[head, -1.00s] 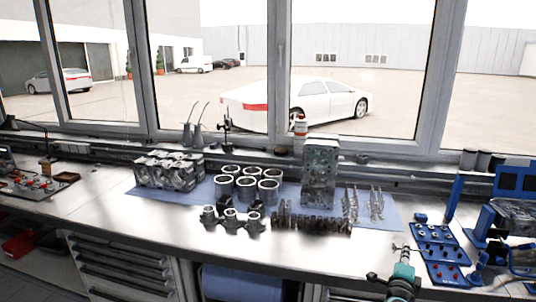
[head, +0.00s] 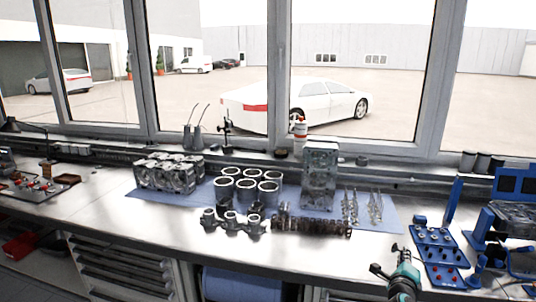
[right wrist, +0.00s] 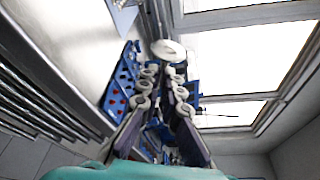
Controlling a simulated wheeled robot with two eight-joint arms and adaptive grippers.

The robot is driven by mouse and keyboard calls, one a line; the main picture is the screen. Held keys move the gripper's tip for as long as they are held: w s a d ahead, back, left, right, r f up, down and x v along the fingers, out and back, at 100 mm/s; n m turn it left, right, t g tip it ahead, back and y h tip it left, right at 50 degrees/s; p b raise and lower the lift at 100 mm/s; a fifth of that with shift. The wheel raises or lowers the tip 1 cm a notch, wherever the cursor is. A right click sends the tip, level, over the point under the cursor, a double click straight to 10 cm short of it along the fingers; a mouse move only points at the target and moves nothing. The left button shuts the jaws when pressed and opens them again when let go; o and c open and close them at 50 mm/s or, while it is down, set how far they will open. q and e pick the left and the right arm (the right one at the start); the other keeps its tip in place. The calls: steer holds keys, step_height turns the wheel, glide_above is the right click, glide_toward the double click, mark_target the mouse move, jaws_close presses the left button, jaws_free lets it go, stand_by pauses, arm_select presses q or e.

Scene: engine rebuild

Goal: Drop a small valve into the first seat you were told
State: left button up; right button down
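My right gripper (head: 399,252) is at the lower right of the head view, over the bench's front part, left of a blue board. In the right wrist view its two fingers (right wrist: 165,70) stand close together around a pale round disc (right wrist: 168,48). The disc looks like the head of a small valve; its stem is hidden between the fingers. Several slim upright valves (head: 375,207) stand on the blue mat (head: 392,219). I cannot make out valve seats. My left gripper is not in view.
The blue board (head: 439,262) with red and dark knobs lies right of my gripper. Bare bench (head: 340,255) lies in front.

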steer(key=shift+n+t+y+b, duration=0.55)
steer(key=shift+n+t+b, duration=0.8)
steer(key=shift+n, duration=2.9)
steer(key=shift+n+t+y+b, duration=0.6)
steer(key=shift+n+b, duration=1.35)
steer(key=shift+n, duration=2.35)
steer(key=shift+n+t+y+b, duration=0.45)
steer(key=shift+n+t+b, duration=0.95)
steer(key=shift+n, duration=2.85)
steer(key=shift+g, duration=0.25)
